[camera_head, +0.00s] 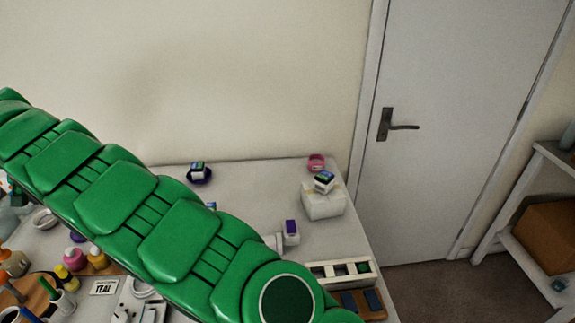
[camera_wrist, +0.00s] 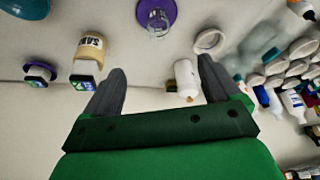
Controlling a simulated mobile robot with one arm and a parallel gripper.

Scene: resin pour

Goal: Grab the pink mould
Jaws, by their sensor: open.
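A small round pink thing (camera_head: 316,162), which looks like the pink mould, sits at the back right corner of the table, near the wall and behind a white box. I see nothing pink in the wrist view. My gripper (camera_wrist: 160,65) is open, its two dark fingers spread with nothing held. A white bottle (camera_wrist: 186,75) shows between the fingers, near the right one; I cannot tell how far away it is. In the head view my green arm crosses the table, and my gripper is not visible there.
The white box (camera_head: 322,206) carries a small dark-topped item. Bottles crowd the table's left. A slotted white rack (camera_head: 325,271) lies at the right edge. The wrist view shows a labelled jar (camera_wrist: 91,46) and a white ring (camera_wrist: 209,41).

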